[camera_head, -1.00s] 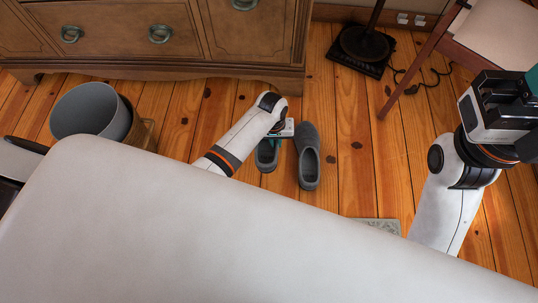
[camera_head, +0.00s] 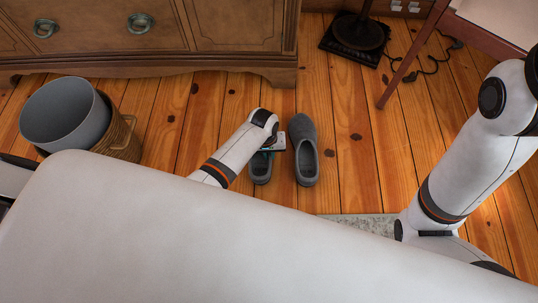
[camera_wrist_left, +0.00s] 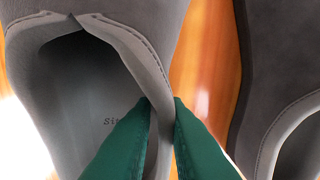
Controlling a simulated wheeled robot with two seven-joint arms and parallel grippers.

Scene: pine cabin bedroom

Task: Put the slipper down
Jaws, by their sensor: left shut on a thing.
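Two grey slippers are side by side at the floor in the head view. The left slipper (camera_head: 260,168) is partly hidden by my left arm, and the right slipper (camera_head: 305,150) lies beside it on the boards. My left gripper (camera_head: 272,147) is at the left slipper. In the left wrist view, the green fingers of this gripper (camera_wrist_left: 160,110) are shut on the side rim of the held slipper (camera_wrist_left: 60,90). The other slipper (camera_wrist_left: 285,80) shows apart on the right. I cannot tell whether the held slipper touches the floor. My right gripper is out of view; only its arm shows.
A wooden dresser (camera_head: 200,64) stands behind. A grey bin (camera_head: 64,112) and a wicker basket (camera_head: 127,138) are at the left. A black lamp base (camera_head: 358,34) and a chair (camera_head: 490,24) are at the back right. Floor (camera_head: 362,175) right of the slippers is clear.

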